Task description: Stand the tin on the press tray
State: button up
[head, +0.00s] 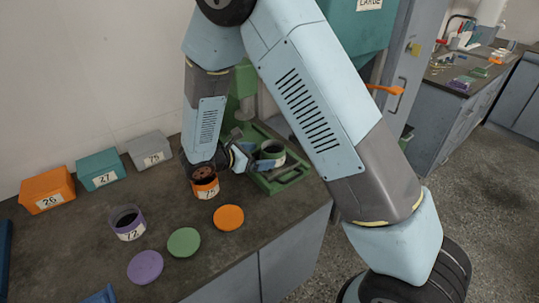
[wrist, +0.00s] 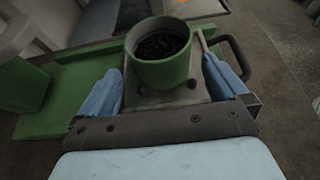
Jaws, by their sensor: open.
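The green tin (wrist: 160,70) is upright and open-topped, with dark grainy contents. It appears to stand on the green press tray (wrist: 85,68), though its base is partly hidden. In the head view the tin (head: 272,151) shows a pale label, over the tray (head: 287,182) below the green press column. My gripper (wrist: 163,66) is open, with a blue finger on each side of the tin and visible gaps. In the head view my gripper (head: 244,155) is at the tin's left, partly hidden by my arm.
An orange tin (head: 205,188) and a purple tin (head: 128,223) stand on the dark bench. Purple (head: 145,267), green (head: 183,242) and orange (head: 229,217) lids lie in front. Orange (head: 47,189), teal (head: 100,170) and grey (head: 150,150) boxes line the wall.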

jog(key=v, duration=0.6)
jog(key=shift+d, duration=0.1)
jog(key=s+d+r+m+g+y, duration=0.2)
jog(key=d+r+m+g, duration=0.1)
jog(key=d+r+m, duration=0.45)
jog(key=s+d+r+m+g+y, duration=0.2)
jog(key=s+d+r+m+g, duration=0.15)
jog(key=d+r, duration=0.6)
jog(key=s+d+r+m+t+y, duration=0.2)
jog(key=s+d+r+m+y, duration=0.1)
jog(key=s+m, duration=0.4)
jog(key=s+d+r+m+t+y, duration=0.2)
jog(key=s+d+r+m+y, duration=0.2)
jog(key=s+d+r+m, duration=0.2)
jog(key=shift+s+d+r+m+t, duration=0.4)
jog(key=shift+s+d, duration=0.1)
jog(key=shift+d, duration=0.6)
